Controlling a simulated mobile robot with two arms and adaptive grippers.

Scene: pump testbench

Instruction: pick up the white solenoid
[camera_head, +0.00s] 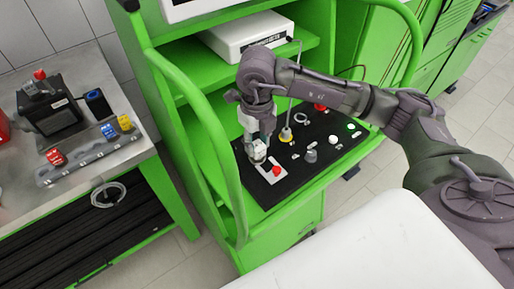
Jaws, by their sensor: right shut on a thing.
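My right gripper (256,143) points down over the left end of the black panel (318,160) on the green testbench. It is shut on a small pale block, which looks like the white solenoid (258,153). The fingers cover part of it, and I cannot tell whether it touches the panel. My left gripper is not in view.
A white plate with a red button (276,171) lies just beside the gripper. A green curved rail (214,130) rises at left. A metal side table (110,152) holds a black device and colored blocks.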

